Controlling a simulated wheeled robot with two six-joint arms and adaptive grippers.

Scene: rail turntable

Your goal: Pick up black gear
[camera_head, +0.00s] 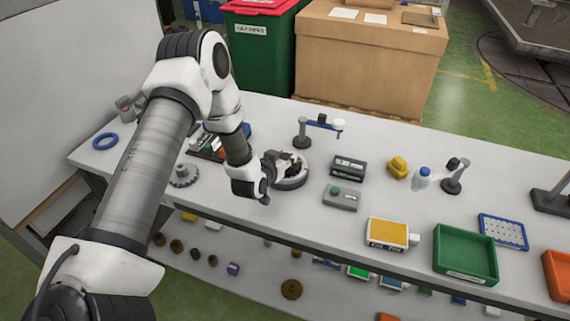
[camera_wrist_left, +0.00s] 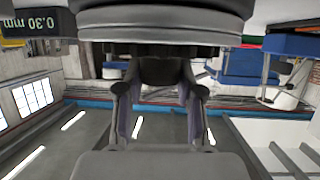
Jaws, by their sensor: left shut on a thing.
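My left gripper (camera_head: 283,160) reaches down over a round grey turntable (camera_head: 291,184) on the white table. It is shut on a dark piece, which I take to be the black gear, at the turntable. The gripper's own dark fingers hide most of that piece in the head view. In the left wrist view the fingers (camera_wrist_left: 163,68) close on something black just beside the large grey rounded rim (camera_wrist_left: 160,20). Whether the piece is resting or lifted cannot be told. My right gripper is not in view.
A grey gear-like part (camera_head: 184,176) and a blue ring (camera_head: 105,141) lie to the left. A small stand (camera_head: 302,133) is behind the turntable. A black box (camera_head: 348,166), a grey button box (camera_head: 341,198) and a green tray (camera_head: 466,254) stand to the right.

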